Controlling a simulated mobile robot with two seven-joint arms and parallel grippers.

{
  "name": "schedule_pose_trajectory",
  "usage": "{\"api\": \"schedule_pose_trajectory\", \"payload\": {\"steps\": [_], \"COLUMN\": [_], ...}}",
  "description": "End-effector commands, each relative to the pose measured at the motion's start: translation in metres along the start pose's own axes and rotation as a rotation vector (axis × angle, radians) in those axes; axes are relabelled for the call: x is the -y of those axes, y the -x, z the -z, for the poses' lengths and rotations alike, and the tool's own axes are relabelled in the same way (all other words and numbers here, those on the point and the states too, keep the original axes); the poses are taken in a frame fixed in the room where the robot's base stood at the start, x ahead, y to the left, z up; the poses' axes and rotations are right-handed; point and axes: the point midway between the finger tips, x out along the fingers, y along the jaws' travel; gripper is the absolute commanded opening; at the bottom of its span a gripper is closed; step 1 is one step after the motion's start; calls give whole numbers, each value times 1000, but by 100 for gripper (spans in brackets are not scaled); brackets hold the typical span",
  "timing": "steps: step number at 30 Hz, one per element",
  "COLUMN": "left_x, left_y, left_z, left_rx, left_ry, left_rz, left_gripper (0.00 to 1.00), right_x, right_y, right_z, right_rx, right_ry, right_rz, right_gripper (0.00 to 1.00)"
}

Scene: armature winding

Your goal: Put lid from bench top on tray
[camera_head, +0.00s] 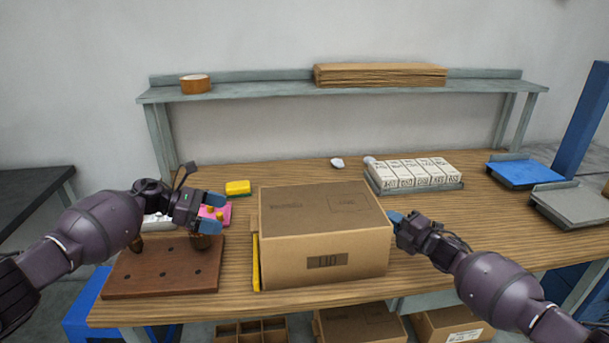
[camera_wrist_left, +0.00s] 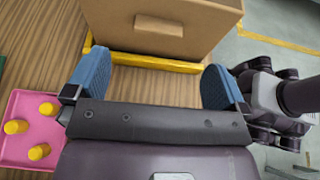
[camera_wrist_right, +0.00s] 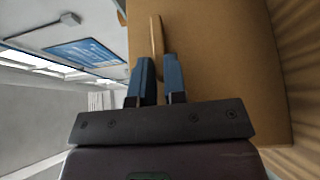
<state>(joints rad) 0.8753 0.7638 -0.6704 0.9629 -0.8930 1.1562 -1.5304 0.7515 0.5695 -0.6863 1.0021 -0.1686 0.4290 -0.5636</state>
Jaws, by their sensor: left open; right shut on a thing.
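A large cardboard box shape (camera_head: 325,232), which looks like the lid, stands on the bench top (camera_head: 480,220) with a dark mark on its front. My right gripper (camera_head: 396,218) is at its right side. In the right wrist view the right gripper (camera_wrist_right: 159,68) is shut on a thin upright cardboard tab (camera_wrist_right: 156,36) beside the brown face. My left gripper (camera_head: 210,220) is open and empty, left of the box; its fingers point at the box in the left wrist view. A grey tray (camera_head: 462,186) under several white cartons (camera_head: 415,172) stands behind right.
A yellow edge (camera_head: 256,262) runs along the box's left side. A brown board with holes (camera_head: 165,272), a pink tray with yellow pegs (camera_wrist_left: 28,150) and a yellow block (camera_head: 238,187) are on the left. Blue (camera_head: 518,172) and grey (camera_head: 570,205) trays stand right.

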Motion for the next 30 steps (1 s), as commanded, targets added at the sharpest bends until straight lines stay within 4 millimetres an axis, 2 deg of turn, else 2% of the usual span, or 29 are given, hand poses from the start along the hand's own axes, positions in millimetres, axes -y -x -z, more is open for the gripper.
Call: {"api": "schedule_pose_trajectory", "payload": {"steps": [1, 7, 19, 20, 24, 30], "left_x": [0, 0, 0, 0, 0, 0], "left_y": [8, 31, 37, 37, 37, 38], "left_z": [4, 4, 6, 6, 6, 5], "left_rx": [-1, -2, -1, -1, -1, -1], "left_ry": [2, 2, 4, 4, 4, 3], "left_rz": [-1, 0, 3, 3, 2, 2], "left_gripper": [100, 100, 100, 100, 100, 100], "right_x": [14, 26, 33, 33, 33, 31], "right_y": [2, 4, 4, 4, 4, 5], "right_z": [2, 4, 4, 4, 4, 4], "right_rx": [0, 1, 3, 3, 3, 3], "right_ry": [-5, -10, -11, -11, -11, -11], "right_rz": [16, 29, 36, 36, 35, 34], "right_gripper": [0, 0, 0, 19, 41, 42]}}
